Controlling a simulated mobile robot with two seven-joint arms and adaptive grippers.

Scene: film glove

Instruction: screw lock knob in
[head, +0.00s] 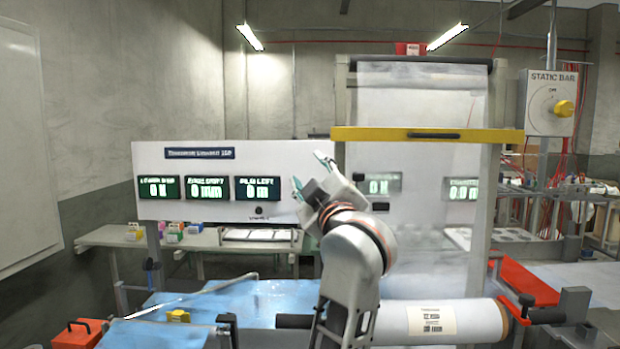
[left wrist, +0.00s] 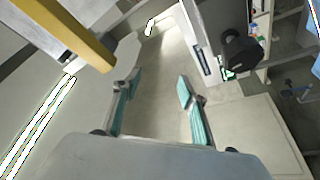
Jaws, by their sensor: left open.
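My left gripper (head: 310,172) is raised in front of the white display panel (head: 215,152). Its two teal fingers are spread and nothing shows between them; the left wrist view shows the same open fingers (left wrist: 158,85). A small black knob (head: 258,210) sits low on the panel, left of and below the fingertips, above a tiny label I cannot read. Another dark round knob (head: 380,206) shows right of the gripper. In the left wrist view a black knob (left wrist: 240,52) stands out beyond the right finger, apart from it. I cannot tell which is the lock knob.
A yellow bar (head: 440,135) crosses in front of the hanging clear film (head: 420,95), right of the gripper. A film roll (head: 470,322) lies below. A red toolbox (head: 78,335) is at lower left. A static bar box (head: 549,103) is at right.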

